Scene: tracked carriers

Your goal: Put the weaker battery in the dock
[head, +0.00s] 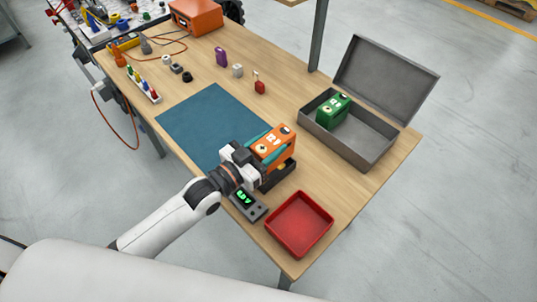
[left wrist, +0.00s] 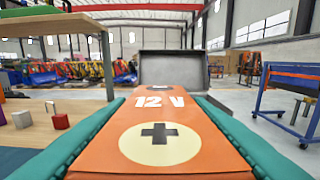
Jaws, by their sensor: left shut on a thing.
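My left gripper (head: 262,143) is shut on an orange battery (head: 277,147). In the left wrist view the orange battery (left wrist: 160,135) shows "12 V" and a plus mark between the teal fingers. It is over the black dock (head: 277,178) on the table; I cannot tell whether it touches it. A green battery (head: 334,108) stands inside the open grey metal case (head: 385,156) at the right. A small meter (head: 248,204) with lit green characters lies beside the dock; I cannot read them surely. My right gripper is not in view.
A red tray (head: 299,252) sits at the table's near corner. A blue mat (head: 205,118) lies behind my gripper. Purple (head: 221,57), white (head: 237,70) and red (head: 260,87) small items stand farther back. An orange box (head: 196,16) is at the far end.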

